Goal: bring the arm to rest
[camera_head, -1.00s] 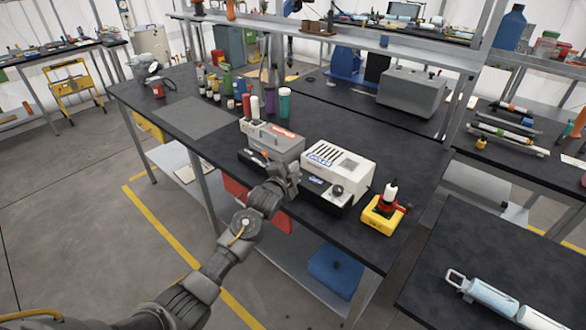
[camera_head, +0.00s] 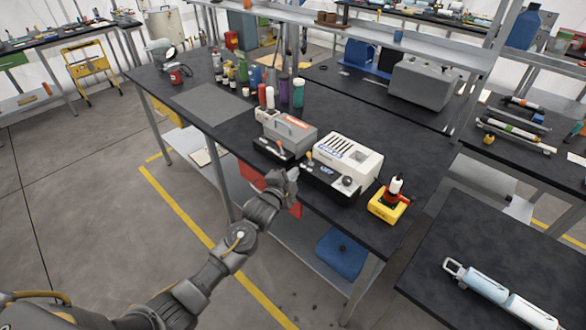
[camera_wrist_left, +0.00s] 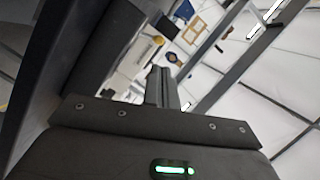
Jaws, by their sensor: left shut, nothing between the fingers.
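My left arm comes in from the lower left in the head view. Its gripper (camera_head: 292,174) is at the front edge of the dark workbench (camera_head: 215,110), in front of a white machine and a grey toolbox. In the left wrist view the gripper's fingers (camera_wrist_left: 160,75) are shut with nothing between them. I cannot tell from the head view whether the gripper touches the bench edge. My right gripper is not in view.
The white machine (camera_head: 350,155), grey toolbox (camera_head: 290,130) and yellow-based device (camera_head: 388,205) stand near the bench's front edge. A blue bin (camera_head: 340,252) sits on the lower shelf. Open floor (camera_head: 90,215) lies left of the bench. Another table (camera_head: 470,235) stands at right.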

